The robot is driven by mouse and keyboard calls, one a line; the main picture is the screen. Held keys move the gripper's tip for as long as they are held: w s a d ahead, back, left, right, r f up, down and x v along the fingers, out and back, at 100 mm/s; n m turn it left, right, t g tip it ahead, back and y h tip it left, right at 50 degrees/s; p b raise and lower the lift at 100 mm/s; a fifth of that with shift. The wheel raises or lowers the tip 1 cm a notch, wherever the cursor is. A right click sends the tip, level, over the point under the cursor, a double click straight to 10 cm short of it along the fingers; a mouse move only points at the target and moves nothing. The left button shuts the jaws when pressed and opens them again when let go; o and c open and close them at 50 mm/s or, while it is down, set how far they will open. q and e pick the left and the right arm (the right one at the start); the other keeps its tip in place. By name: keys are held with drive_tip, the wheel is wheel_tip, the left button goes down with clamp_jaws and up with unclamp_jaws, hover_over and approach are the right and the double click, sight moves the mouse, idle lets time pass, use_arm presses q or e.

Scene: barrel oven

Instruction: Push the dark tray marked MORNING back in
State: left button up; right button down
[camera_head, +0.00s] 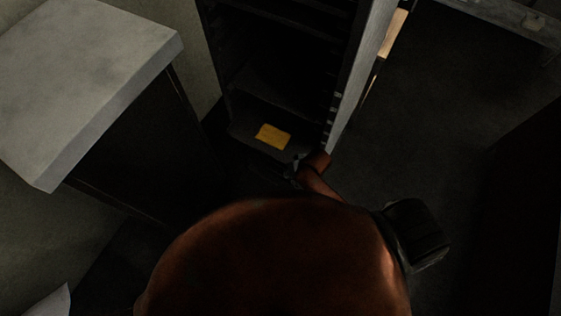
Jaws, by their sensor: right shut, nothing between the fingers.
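A dark tray (248,121) sits low in a tall dark rack, with a yellow label (273,137) lying on its front part. The writing on the label is too small to read. My right gripper (296,165) is at the front right corner of this tray, close to its edge; it is shut and empty. I cannot tell whether it touches the tray. My orange-brown arm and body hide the area below. My left gripper is not in view.
The rack's pale right side panel (362,75) stands close beside my right gripper. A grey-topped counter (80,75) stands at the left. Dark floor (440,140) is open at the right.

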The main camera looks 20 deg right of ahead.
drive_tip(key=w+a+r+m+g, duration=0.2)
drive_tip(key=w+a+r+m, duration=0.15)
drive_tip(key=a+r, duration=0.4)
drive_tip(key=d+m+g+h+p, duration=0.2)
drive_tip(key=d+m+h, duration=0.1)
drive_tip(key=m, duration=0.2)
drive_tip(key=w+d+f+b, duration=0.1)
drive_tip(key=w+d+f, duration=0.1)
drive_tip(key=f, duration=0.7)
drive_tip(key=shift+w+d, duration=0.35)
drive_tip(key=shift+d, duration=0.4)
